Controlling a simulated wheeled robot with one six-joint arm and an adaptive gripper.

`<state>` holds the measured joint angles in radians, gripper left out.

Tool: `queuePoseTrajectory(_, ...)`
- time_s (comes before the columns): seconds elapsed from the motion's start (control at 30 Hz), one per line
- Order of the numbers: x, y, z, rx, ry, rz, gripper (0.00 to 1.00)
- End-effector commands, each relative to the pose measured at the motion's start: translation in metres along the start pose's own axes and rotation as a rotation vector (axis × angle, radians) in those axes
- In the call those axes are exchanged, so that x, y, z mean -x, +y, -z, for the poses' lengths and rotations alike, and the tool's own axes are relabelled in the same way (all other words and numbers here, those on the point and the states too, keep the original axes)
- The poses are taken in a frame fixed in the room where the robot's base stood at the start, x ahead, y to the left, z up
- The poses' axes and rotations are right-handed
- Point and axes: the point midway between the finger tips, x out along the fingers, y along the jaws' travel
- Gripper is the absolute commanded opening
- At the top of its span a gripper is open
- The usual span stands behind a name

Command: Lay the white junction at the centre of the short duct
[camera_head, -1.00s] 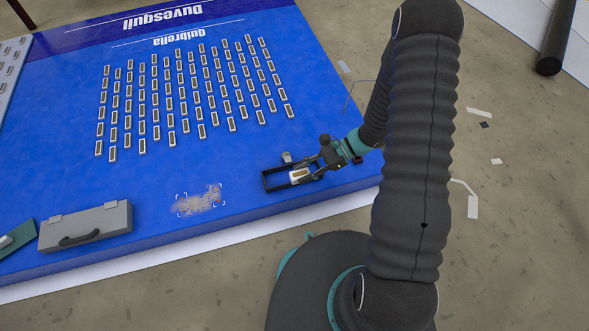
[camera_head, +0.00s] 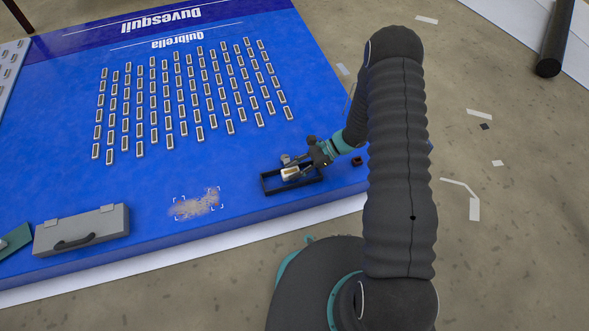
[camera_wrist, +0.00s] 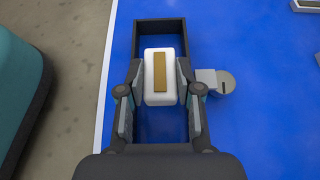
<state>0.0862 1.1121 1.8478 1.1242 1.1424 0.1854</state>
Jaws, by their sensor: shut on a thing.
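The white junction (camera_wrist: 149,91), a small white block with a gold-brown strip on top, is between my gripper's fingers (camera_wrist: 161,76) in the wrist view. My gripper is shut on it by its two sides. The short duct appears to be the black open-topped rectangular frame (camera_wrist: 160,24), seen under and around the junction. In the head view the junction (camera_head: 290,174) shows over the duct (camera_head: 298,189), a little left of its middle, with my gripper (camera_head: 300,168) reaching in from the right. Whether the junction touches the duct's floor I cannot tell.
A small grey fitting with a round slotted end (camera_wrist: 223,83) lies close beside the duct. A grey case (camera_head: 82,231) and a speckled patch (camera_head: 197,204) lie to the left on the blue panel (camera_head: 230,220). Rows of small modules (camera_head: 170,142) lie farther back.

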Motion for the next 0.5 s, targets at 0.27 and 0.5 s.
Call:
queuePoseTrajectory(0.27,-0.0019,0.0,0.0036,0.0,0.0,0.0,0.0)
queuePoseTrajectory(0.5,-0.0047,0.0,0.009,0.0,0.0,0.0,0.0)
